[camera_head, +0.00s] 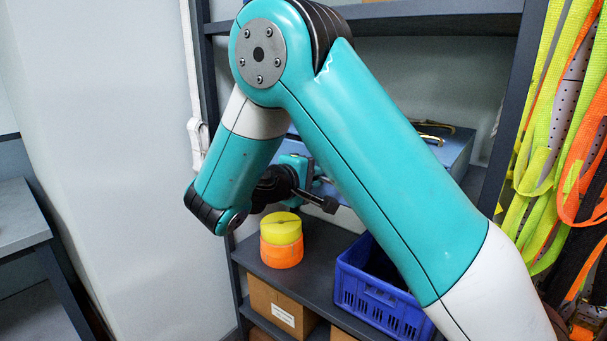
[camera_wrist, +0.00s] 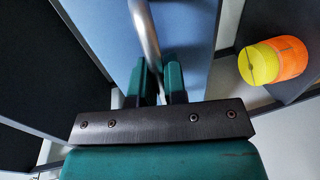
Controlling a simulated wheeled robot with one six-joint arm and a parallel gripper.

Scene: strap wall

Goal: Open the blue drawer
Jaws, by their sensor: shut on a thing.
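The blue drawer front (camera_wrist: 190,35) fills the upper middle of the wrist view. A round metal bar handle (camera_wrist: 144,32) runs along it, from the top edge down to my fingers. My gripper (camera_wrist: 157,80) has its two green fingers at the lower end of the handle and is shut on it. In the head view, a blue-grey box (camera_head: 457,148) sits on the shelf behind my arm. My arm covers most of its front, and my gripper is only partly visible there. I cannot tell whether the drawer is out at all.
A yellow and orange round container (camera_head: 282,240) stands on the shelf, left of a blue crate (camera_head: 377,302); it also shows in the wrist view (camera_wrist: 274,62). A cardboard box (camera_head: 281,308) is below. Coloured straps (camera_head: 560,130) hang at the right.

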